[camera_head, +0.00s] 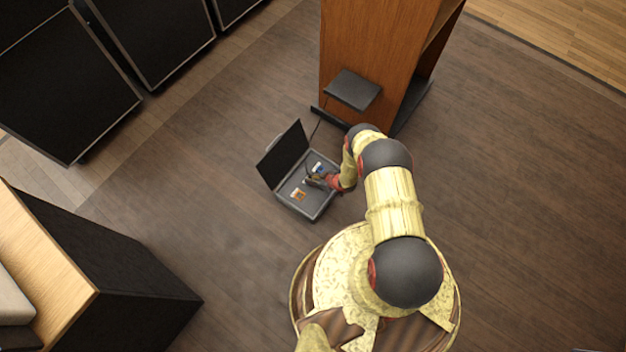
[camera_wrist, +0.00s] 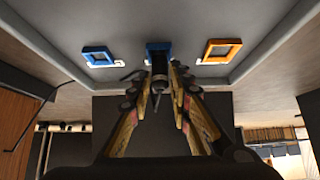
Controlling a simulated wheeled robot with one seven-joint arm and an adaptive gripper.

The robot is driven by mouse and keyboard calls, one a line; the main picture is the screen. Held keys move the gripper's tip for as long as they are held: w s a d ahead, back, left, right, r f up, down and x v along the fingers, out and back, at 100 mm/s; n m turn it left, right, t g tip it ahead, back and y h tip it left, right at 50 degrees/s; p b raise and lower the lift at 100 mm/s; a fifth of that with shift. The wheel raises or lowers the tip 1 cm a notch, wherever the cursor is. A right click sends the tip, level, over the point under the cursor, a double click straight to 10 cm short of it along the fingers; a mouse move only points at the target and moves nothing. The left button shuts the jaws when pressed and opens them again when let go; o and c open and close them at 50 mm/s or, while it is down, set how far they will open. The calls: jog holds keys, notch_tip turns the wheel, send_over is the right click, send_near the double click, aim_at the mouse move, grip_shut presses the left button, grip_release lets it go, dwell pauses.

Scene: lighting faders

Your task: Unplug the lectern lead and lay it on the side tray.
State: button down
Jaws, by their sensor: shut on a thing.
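In the head view my gripper (camera_head: 318,181) reaches down into an open grey case (camera_head: 308,209) on the floor. In the wrist view my gripper (camera_wrist: 160,84) is shut on a small dark plug (camera_wrist: 159,66), the end of the lectern lead. The plug is at the middle blue-framed socket (camera_wrist: 158,47); I cannot tell whether it is fully seated. The thin dark lead (camera_head: 317,130) rises from the case toward the wooden lectern (camera_head: 370,45). A dark, flat side tray (camera_head: 353,89) sticks out from the lectern's side, and its visible top is empty.
Another blue frame (camera_wrist: 98,56) and an orange frame (camera_wrist: 221,51) flank the middle socket. The case's black lid (camera_head: 283,155) stands open. Black cabinets (camera_head: 155,40) stand at upper left, and a wood-topped black desk (camera_head: 90,265) at lower left. Floor at right is clear.

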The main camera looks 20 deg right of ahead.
jog(key=shift+r, duration=0.25)
dwell(0.3)
notch_tip(320, 180, up, 4)
jog(key=p, duration=0.2)
jog(key=shift+r+p, duration=0.1)
jog(key=shift+p, duration=0.2)
dwell(0.4)
